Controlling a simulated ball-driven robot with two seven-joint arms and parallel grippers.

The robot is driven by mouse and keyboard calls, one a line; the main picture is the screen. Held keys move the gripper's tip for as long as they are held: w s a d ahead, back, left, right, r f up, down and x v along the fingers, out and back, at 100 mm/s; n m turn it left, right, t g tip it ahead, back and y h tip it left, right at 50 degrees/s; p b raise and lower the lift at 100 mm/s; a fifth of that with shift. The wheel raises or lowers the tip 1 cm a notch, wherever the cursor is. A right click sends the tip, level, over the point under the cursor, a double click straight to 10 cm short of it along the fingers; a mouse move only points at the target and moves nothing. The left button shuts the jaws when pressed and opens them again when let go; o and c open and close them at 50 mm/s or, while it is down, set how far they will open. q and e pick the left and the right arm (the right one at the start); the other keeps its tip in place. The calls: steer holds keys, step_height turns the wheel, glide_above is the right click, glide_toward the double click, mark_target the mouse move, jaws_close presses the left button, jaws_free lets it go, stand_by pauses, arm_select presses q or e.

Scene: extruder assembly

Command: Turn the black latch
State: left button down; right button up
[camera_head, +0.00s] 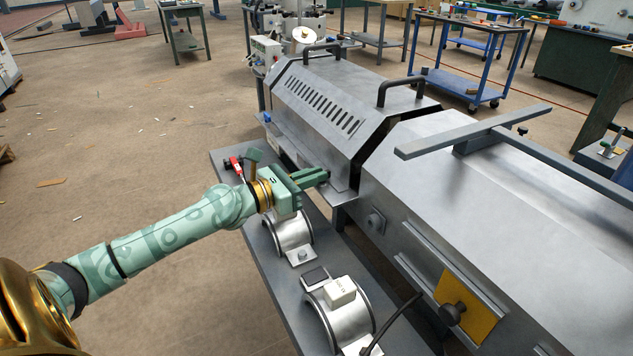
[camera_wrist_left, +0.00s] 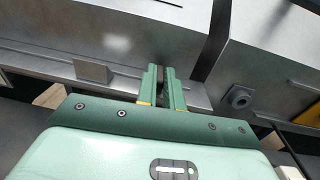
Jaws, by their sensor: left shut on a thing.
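My left gripper (camera_head: 324,174) reaches from the left to the lower edge of the metal extruder housing (camera_head: 335,105), near the gap between its two sections. In the left wrist view, its two green fingers (camera_wrist_left: 162,70) are close together against the metal ledge. They are shut on a narrow dark piece (camera_wrist_left: 161,82), seemingly the black latch, which is mostly hidden between them. In the head view the fingers cover the latch, so its angle cannot be told. My right gripper is not in view.
A second metal housing section (camera_head: 490,170) with a long grey bar (camera_head: 470,132) on top stands at the right. Round metal clamps (camera_head: 290,232) sit on the grey bench below my left arm. Black handles (camera_head: 400,88) rise from the far housing. Open floor lies at the left.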

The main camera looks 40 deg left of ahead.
arm_select(q)
steer(key=shift+f, duration=0.1)
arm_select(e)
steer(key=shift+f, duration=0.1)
arm_select(q)
steer(key=c, duration=1.5)
jaws_free()
